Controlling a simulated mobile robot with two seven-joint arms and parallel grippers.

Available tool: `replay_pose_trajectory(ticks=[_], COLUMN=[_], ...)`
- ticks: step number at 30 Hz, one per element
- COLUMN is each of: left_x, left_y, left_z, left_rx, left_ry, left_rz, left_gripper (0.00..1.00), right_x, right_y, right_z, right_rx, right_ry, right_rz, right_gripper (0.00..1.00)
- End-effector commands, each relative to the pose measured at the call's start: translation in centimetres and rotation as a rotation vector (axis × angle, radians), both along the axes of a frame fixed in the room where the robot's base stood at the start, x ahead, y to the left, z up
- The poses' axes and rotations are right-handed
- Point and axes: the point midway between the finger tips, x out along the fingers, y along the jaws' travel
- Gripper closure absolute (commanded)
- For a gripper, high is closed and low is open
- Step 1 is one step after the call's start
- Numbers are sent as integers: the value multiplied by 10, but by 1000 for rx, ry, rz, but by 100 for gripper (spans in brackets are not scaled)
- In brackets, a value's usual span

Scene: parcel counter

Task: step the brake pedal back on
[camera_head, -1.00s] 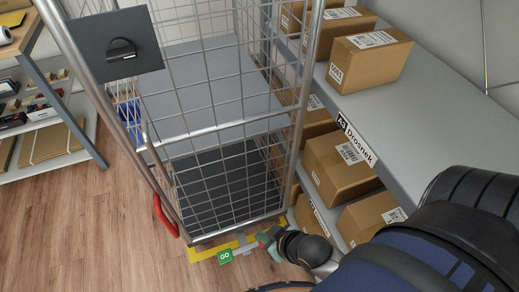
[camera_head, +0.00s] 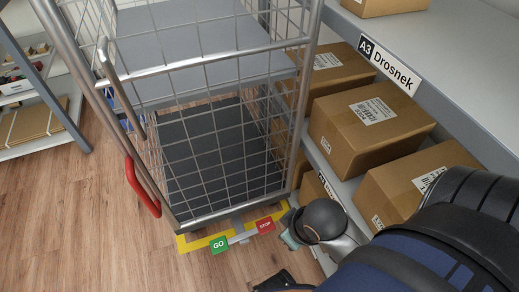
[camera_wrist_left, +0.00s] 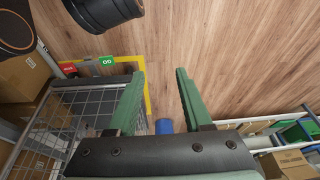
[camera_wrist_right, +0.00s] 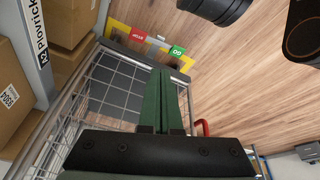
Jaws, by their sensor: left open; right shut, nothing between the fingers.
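The roll cage (camera_head: 215,212) stands on the floor with a pedal bar at its near lower edge. The bar carries a green GO pedal (camera_head: 219,244) and a red STOP pedal (camera_head: 265,225). Which pedal is pressed down, I cannot tell. The right wrist view shows the STOP pedal (camera_wrist_right: 138,35) and GO pedal (camera_wrist_right: 177,51) beyond my right gripper (camera_wrist_right: 163,72), which is shut and empty. In the head view its greenish part (camera_head: 290,240) is just right of the STOP pedal, apart from it. My left gripper (camera_wrist_left: 158,75) is open and empty, with both pedals beyond it.
A yellow marking (camera_head: 190,244) lies on the floor around the pedals. A red handle (camera_head: 141,188) is on the cage's left side. A shelf (camera_head: 440,65) with cardboard boxes (camera_head: 370,125) stands close on the right. The wooden floor (camera_head: 90,235) at left is clear.

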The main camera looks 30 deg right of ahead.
Motion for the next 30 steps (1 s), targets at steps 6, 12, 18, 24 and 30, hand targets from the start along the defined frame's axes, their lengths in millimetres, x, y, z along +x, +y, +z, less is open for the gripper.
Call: replay_pose_trajectory(ticks=[6,12,18,24,30], left_x=[53,101,136,144,125], left_y=[-5,-14,-29,-48,-67], left_z=[29,75,142,217,288], left_rx=[-7,-20,-45,-85,-138], left_ry=[-275,-584,-937,-1290,-1634], left_rz=[-29,-72,-136,-216,-309], left_gripper=[50,50,50,50,50], right_x=[28,57,86,112,133], right_y=[-3,-7,-12,-17,-22], right_z=[-38,-81,-127,-168,-205], right_rx=[-2,-7,-12,-15,-18], right_ry=[4,9,12,15,15], right_rz=[-65,-134,-211,-280,-343], right_gripper=[100,100,100,100,100])
